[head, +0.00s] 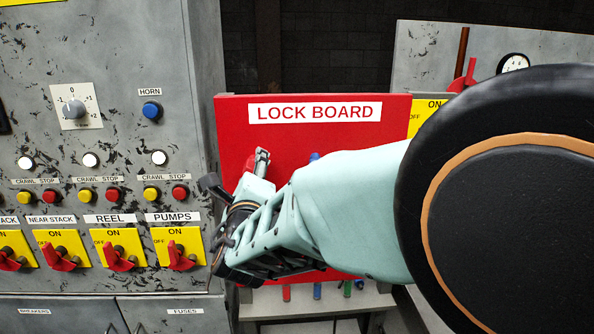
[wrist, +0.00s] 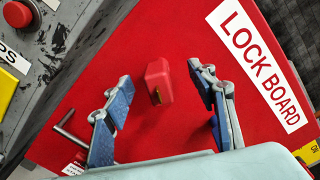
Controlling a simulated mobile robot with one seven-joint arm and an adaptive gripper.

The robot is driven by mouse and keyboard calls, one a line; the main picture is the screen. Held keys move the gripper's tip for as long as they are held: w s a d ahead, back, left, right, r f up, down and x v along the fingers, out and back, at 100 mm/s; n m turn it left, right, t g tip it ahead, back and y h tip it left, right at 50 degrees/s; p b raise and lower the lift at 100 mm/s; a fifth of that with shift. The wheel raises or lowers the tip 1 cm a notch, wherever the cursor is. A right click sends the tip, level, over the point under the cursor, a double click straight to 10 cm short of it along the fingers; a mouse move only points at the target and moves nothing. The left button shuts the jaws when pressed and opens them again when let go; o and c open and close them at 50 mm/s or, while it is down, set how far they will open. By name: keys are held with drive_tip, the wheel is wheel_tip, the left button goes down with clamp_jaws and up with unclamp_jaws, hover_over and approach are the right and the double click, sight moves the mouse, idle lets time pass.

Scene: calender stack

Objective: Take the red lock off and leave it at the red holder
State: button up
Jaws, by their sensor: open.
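In the wrist view a red lock (wrist: 160,76), a small block with a brass-coloured spot, shows in front of the red lock board (wrist: 195,125). My gripper (wrist: 164,86) is open, with one blue-padded finger on each side of the lock and visible gaps to both. I cannot tell how the lock is held. In the head view my arm covers much of the lock board (head: 235,125). A red upright piece (head: 286,293) stands below the board; I cannot tell whether it is the red holder.
A blue piece (head: 317,291) and a green piece (head: 347,289) stand beside the red one. A grey control panel (head: 115,110) with buttons and red rotary switches is close on the left. A metal peg (wrist: 70,137) sticks out near the board's edge.

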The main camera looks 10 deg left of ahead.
drive_tip(key=shift+s, duration=0.1)
drive_tip(key=v, duration=0.6)
drive_tip(key=shift+s, duration=0.4)
drive_tip(key=shift+d, duration=0.1)
